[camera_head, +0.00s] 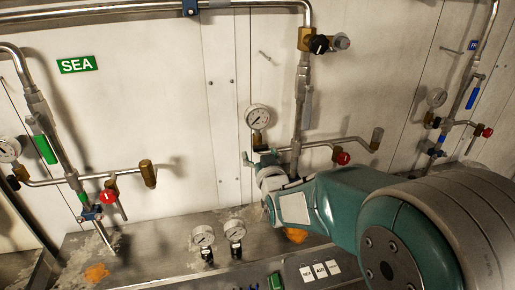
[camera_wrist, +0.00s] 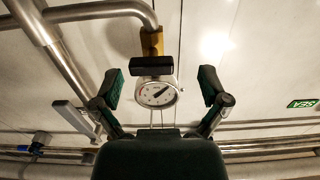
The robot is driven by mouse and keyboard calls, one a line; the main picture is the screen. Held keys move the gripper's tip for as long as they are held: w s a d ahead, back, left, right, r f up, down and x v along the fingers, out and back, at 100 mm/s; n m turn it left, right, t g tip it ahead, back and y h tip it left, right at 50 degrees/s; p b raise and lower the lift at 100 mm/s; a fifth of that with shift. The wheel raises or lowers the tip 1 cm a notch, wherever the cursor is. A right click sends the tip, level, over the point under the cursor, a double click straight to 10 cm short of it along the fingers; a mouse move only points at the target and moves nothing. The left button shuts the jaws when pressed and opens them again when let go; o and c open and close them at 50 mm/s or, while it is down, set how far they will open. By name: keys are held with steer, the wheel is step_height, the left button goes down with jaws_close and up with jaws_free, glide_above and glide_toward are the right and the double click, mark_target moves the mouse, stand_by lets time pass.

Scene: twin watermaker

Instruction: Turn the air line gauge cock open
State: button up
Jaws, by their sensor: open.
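The gauge cock shows in the wrist view as a black bar handle (camera_wrist: 152,66), lying crosswise in front of a brass body (camera_wrist: 152,42). A round white gauge (camera_wrist: 157,92) sits just below it in that picture; it also shows in the head view (camera_head: 257,117). My gripper (camera_wrist: 160,84) is open, with one finger on each side of the handle and gauge. Clear gaps show between both fingers and the handle; depth is hard to judge. In the head view my gripper (camera_head: 262,160) is just below the gauge and hides most of the cock.
Steel pipe (camera_head: 302,95) and a red-knobbed valve (camera_head: 342,158) are close to my gripper. Two small gauges (camera_head: 203,237) (camera_head: 235,231) stand on the ledge below. Similar pipework with a green SEA sign (camera_head: 77,64) is at the left, and more is at the right.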

steer(key=shift+w, duration=0.7)
steer(key=shift+w+d+r, duration=0.1)
steer(key=shift+w+d, duration=0.15)
steer(key=shift+w, duration=0.35)
steer(key=shift+a, duration=0.1)
steer(key=shift+a, duration=0.2)
steer(key=c, duration=0.9)
steer(key=shift+d, duration=0.1)
steer(key=shift+c, duration=1.3)
